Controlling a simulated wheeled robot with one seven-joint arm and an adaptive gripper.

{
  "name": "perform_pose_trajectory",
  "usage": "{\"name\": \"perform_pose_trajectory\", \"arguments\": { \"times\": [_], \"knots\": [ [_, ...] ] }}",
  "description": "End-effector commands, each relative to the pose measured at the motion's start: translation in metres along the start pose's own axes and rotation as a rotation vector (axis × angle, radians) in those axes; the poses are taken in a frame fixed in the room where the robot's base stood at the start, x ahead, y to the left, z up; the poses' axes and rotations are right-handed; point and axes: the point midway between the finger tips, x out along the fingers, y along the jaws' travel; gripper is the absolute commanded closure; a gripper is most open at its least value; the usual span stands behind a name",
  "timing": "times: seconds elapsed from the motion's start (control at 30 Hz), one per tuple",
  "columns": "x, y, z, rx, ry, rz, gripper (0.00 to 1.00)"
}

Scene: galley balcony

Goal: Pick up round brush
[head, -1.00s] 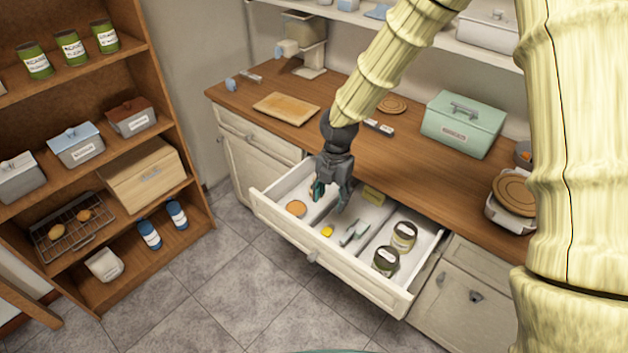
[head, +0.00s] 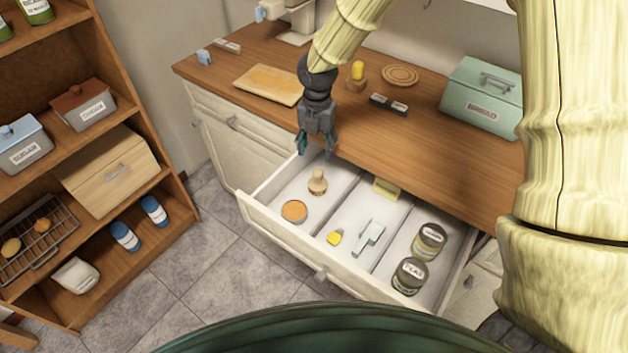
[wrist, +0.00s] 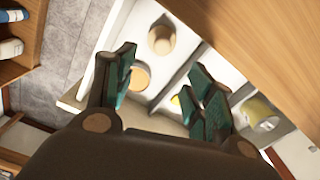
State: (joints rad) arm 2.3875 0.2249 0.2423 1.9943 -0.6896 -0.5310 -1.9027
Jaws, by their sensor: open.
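The round brush (head: 317,182), apparently the small tan piece with a knob-like top, stands in the left compartment of the open drawer (head: 283,225). In the wrist view a tan round piece (wrist: 161,38), apparently the same brush, shows beyond and between the fingers. My gripper (head: 317,151) is open and empty, with its fingers pointing down. In the head view it appears just above the brush, near the counter's front edge. It does not appear to touch the brush. The fingers (wrist: 162,75) are spread apart in the wrist view.
An orange-topped round item (head: 294,211) lies close to the brush. The middle compartment holds a yellow item (head: 335,237), a flat-bladed tool (head: 369,236) and a yellow block (head: 387,187). Cans (head: 429,241) stand at right. The wooden counter (head: 350,130) overhangs behind.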

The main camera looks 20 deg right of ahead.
Motion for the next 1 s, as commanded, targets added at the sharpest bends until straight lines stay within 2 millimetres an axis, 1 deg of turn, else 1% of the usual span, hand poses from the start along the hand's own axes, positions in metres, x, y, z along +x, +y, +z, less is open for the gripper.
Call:
{"name": "perform_pose_trajectory", "arguments": {
  "times": [0.03,0.27,0.5,0.6,0.87,1.0],
  "knots": [
    [0.010,0.000,0.000,0.000,0.000,0.000,0.46],
    [0.022,0.000,0.000,0.000,0.001,-0.002,0.46],
    [0.052,-0.001,0.000,0.000,0.001,-0.001,0.46],
    [0.062,-0.001,0.000,0.000,0.001,-0.002,0.46],
    [0.074,-0.002,-0.001,0.000,0.001,-0.002,0.46],
    [0.087,-0.006,-0.002,0.000,0.002,-0.003,0.46]
  ]
}}
